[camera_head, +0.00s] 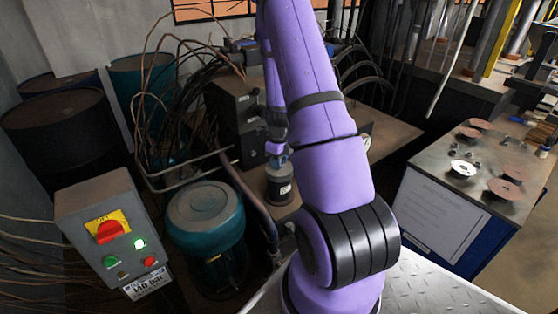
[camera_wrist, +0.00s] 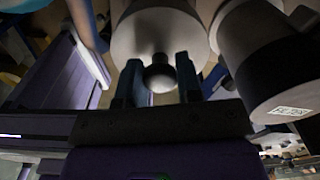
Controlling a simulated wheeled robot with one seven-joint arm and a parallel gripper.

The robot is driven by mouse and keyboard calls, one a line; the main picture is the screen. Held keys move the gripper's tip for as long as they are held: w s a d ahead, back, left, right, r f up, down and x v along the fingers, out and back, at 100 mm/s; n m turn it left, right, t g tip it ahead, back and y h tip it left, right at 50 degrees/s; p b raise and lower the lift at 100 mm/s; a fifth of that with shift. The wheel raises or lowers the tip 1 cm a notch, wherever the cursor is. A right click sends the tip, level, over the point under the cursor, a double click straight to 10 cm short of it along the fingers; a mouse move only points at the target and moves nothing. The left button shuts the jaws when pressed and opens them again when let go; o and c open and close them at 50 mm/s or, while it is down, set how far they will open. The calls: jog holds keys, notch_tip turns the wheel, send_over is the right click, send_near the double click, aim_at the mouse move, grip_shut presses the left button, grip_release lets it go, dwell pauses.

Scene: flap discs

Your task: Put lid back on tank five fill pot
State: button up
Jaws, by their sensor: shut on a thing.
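My gripper (camera_wrist: 159,78) is shut on the dark round knob of the lid (camera_wrist: 160,30), one finger on each side of it. The lid is a pale grey disc beyond the fingers, and its upper part is cut off by the frame. In the head view the small labelled pot (camera_head: 280,187) is on the bench directly below my gripper (camera_head: 277,158).
A dark box (camera_head: 235,115) with many hoses stands behind and left of the pot. A teal motor (camera_head: 205,212) and a grey switch box (camera_head: 110,235) are at the lower left. A table with discs (camera_head: 500,160) is at the right. Some bench top right of the pot is bare.

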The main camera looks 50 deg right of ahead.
jog(key=shift+f, duration=0.3)
jog(key=o, duration=1.5)
jog(key=shift+r, duration=3)
